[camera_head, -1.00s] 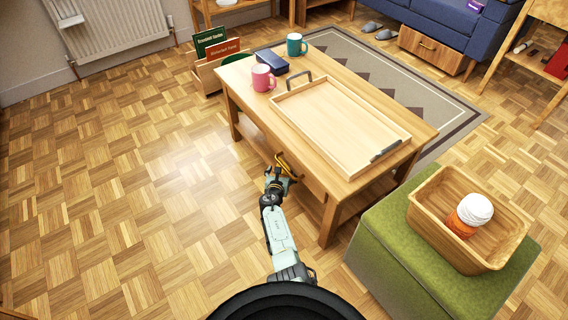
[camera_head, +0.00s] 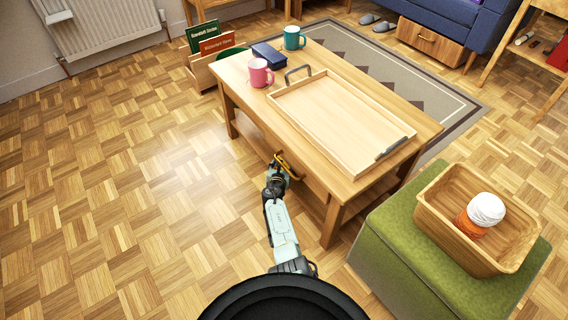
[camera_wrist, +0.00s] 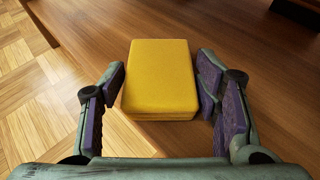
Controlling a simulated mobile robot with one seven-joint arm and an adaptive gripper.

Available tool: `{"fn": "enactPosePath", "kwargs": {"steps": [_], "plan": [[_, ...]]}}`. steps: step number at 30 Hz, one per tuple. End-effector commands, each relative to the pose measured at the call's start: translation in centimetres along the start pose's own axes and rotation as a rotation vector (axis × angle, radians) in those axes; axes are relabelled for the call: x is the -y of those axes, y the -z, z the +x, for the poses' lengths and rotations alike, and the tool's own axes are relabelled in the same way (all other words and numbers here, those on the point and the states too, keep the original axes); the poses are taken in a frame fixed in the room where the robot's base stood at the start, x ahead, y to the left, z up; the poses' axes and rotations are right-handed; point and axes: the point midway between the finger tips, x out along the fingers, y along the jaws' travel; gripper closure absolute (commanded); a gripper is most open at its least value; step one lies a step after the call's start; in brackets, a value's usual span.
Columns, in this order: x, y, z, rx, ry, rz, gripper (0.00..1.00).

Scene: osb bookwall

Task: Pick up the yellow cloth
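The yellow cloth (camera_wrist: 160,78) is a flat, block-like folded piece on a brown wooden surface in the wrist view. My gripper (camera_wrist: 161,82) is open around it, one purple-padded finger on each side. The pads lie very close to the cloth's left and right edges; whether they touch it I cannot tell. In the head view my gripper (camera_head: 287,166) reaches in at the near long side of the coffee table, below its top. I cannot make out the cloth in the head view.
The coffee table (camera_head: 238,88) carries a wooden tray (camera_head: 340,118), a pink mug (camera_head: 260,73), a teal mug (camera_head: 293,38) and a dark blue case (camera_head: 268,54). A green ottoman (camera_head: 400,245) with a wooden box (camera_head: 450,225) stands at right. Parquet floor is clear at left.

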Motion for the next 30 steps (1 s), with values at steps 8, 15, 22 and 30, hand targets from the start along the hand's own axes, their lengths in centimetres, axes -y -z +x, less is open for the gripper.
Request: {"fn": "enactPosePath", "kwargs": {"steps": [8,15,22,30], "plan": [[0.0,0.0,0.0,0.000,0.000,0.000,0.64],[0.0,0.0,0.0,0.000,0.000,0.000,0.79],[-0.1,-0.3,-0.1,0.000,0.000,0.000,0.79],[-0.8,-1.3,-0.7,-0.002,0.000,0.000,0.79]]}}
